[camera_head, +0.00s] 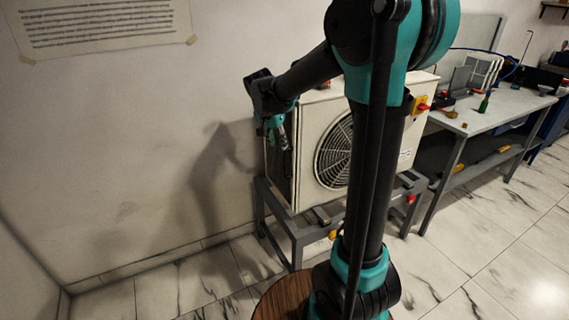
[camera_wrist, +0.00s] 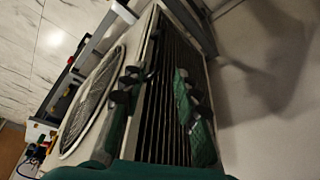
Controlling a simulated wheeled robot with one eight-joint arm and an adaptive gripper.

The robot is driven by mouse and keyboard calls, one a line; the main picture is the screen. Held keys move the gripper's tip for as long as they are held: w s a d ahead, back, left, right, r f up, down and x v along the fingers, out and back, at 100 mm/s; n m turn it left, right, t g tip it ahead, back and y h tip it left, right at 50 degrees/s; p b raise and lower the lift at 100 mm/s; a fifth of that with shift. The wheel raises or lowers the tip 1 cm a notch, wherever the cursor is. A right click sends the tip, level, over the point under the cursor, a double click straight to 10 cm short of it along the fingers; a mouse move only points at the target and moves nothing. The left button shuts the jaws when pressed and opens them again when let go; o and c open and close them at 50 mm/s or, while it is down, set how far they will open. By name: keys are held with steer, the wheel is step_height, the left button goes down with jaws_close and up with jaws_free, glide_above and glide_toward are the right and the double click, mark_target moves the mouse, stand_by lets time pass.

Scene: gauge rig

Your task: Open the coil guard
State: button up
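The white outdoor unit (camera_head: 312,150) stands against the wall with its round fan grille (camera_head: 334,152) facing front. The coil guard appears to be the dark slatted panel (camera_wrist: 160,125) on the unit's narrow side; it lies flat along that side. In the head view this side (camera_head: 281,178) is seen at a steep angle and partly hidden by my gripper (camera_head: 279,139). In the wrist view my gripper (camera_wrist: 158,88) is open, its two fingers apart over the slats with nothing seen between them. I cannot tell whether a fingertip touches the panel.
The unit rests on a grey metal stand (camera_head: 296,232). A workbench (camera_head: 492,112) with tools stands to the right. A wall with a paper notice (camera_head: 100,22) is close at the left. The floor left of the stand is clear. A round wooden top (camera_head: 280,300) is at the front.

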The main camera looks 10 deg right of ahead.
mark_target(285, 163)
steer(key=x, duration=1.3)
steer(key=shift+f, duration=0.15)
jaws_close()
